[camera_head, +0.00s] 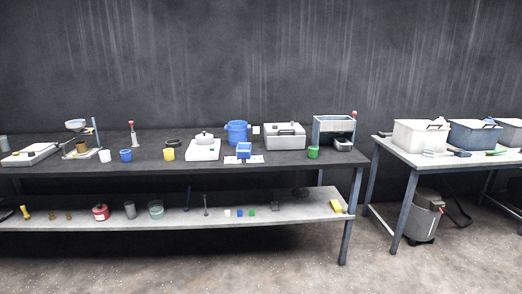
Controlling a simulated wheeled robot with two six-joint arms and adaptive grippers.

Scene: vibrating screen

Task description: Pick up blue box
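A small blue box (244,150) sits on a flat white piece (229,160) near the front edge of the long dark table (75,165). A larger blue bin (474,134) stands on the right-hand table, between a white bin and another bin at the picture's edge. I cannot tell which of these the task names. Neither of my grippers shows in the head view.
A blue bucket (236,132), a grey lidded case (285,136) and a green cup (313,153) stand around the small blue box. A white bin (421,136) is on the right table (397,155). The lower shelf (110,222) holds several small items. Floor in front is clear.

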